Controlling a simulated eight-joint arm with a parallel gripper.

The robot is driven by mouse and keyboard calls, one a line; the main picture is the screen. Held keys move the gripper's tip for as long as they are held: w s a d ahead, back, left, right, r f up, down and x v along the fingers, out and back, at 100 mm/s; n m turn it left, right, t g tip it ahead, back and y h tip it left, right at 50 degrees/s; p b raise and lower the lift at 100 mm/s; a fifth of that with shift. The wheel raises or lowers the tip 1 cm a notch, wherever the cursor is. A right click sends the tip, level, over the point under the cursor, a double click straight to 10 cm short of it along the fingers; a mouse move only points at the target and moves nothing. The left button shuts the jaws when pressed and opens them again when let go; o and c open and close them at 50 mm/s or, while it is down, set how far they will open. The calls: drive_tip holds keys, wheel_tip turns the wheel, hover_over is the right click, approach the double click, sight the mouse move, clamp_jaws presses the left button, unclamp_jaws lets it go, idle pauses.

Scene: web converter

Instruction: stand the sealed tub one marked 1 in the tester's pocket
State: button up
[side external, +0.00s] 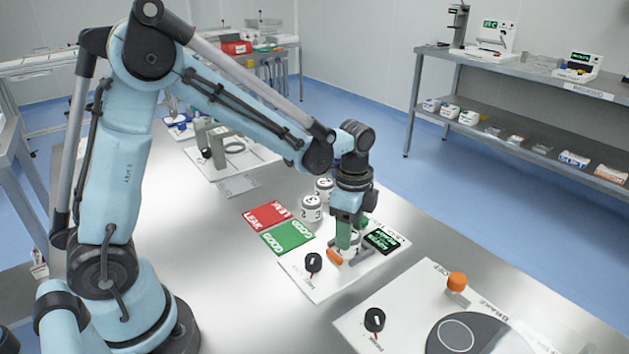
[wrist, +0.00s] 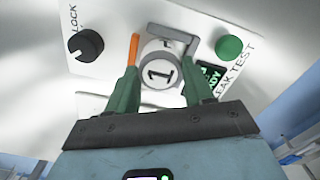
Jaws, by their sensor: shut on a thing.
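The tub marked 1 (wrist: 160,73) is round and white with a grey rim, its "1" facing the wrist camera. My gripper (wrist: 155,85) is shut on it, one green finger on each side. The tester (wrist: 100,20) is a white plate with a black lock knob, an orange lever (wrist: 134,50), a grey bracket (wrist: 175,36), a green button and a dark screen. The tub is at the bracket, beside the orange lever. In the side view my gripper (side external: 347,238) points down over the tester (side external: 308,283) and largely hides the tub. I cannot tell whether the tub touches the pocket floor.
Two white tubs stand behind the tester, the nearer marked 2 (side external: 311,208). A red LEAK mat (side external: 266,216) and a green GOOD mat (side external: 287,238) lie left of them. Another station with an orange knob (side external: 457,281) is at front right.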

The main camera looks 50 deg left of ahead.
drive_tip(key=shift+f, duration=0.15)
drive_tip(key=o, duration=1)
drive_tip(key=shift+c, duration=0.2)
wheel_tip(320, 180, up, 12)
drive_tip(key=s+a+f+n+t, duration=0.2)
drive_tip(key=s+n+t, duration=0.5)
drive_tip(key=s+n, duration=0.3)
drive_tip(key=shift+s+n, duration=0.35)
drive_tip(key=shift+n, duration=1.05)
